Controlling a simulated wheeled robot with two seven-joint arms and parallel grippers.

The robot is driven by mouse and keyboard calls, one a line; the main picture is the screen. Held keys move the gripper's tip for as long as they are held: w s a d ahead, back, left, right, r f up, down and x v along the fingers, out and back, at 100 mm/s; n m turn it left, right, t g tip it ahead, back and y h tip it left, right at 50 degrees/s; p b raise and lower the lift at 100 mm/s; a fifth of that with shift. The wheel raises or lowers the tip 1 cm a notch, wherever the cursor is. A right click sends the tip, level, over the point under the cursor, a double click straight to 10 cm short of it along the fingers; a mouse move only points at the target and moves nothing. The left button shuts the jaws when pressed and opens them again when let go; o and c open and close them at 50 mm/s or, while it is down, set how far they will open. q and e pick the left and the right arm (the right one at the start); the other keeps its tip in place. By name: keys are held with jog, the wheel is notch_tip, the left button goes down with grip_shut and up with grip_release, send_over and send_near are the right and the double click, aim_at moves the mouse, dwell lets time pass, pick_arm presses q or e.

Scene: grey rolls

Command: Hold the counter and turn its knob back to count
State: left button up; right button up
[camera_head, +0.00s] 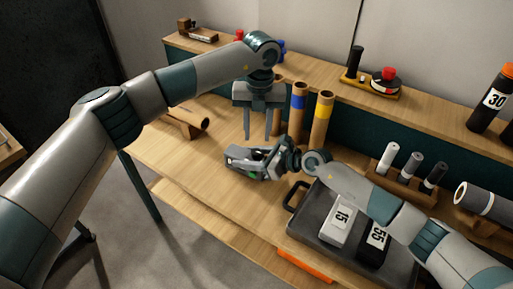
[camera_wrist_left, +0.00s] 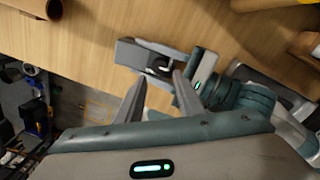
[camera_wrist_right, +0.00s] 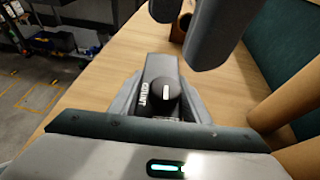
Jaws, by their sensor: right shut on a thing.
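The counter (camera_wrist_right: 158,70) is a dark grey box marked "COUNT", with a round black knob (camera_wrist_right: 166,96) that has a white mark on top. It lies near the front edge of the bench, and its grey end shows in the left wrist view (camera_wrist_left: 130,52). My right gripper (camera_head: 262,160) is shut on the counter, with a finger along each side. My left gripper (camera_head: 258,136) is open and empty above and behind the counter, fingers pointing down. Its fingertips (camera_wrist_left: 158,84) stand apart from the knob. In the head view the right gripper mostly hides the counter.
A brown roll on a wooden holder (camera_head: 183,122) lies to the left. A dark tray (camera_head: 310,226) with weights marked 15 and 55 sits at right.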

aim_at(256, 151)
pick_arm(q)
notch_tip(256, 151, down, 7)
jog(key=shift+a, duration=0.1)
dwell(0.3)
jog(key=c, duration=0.8)
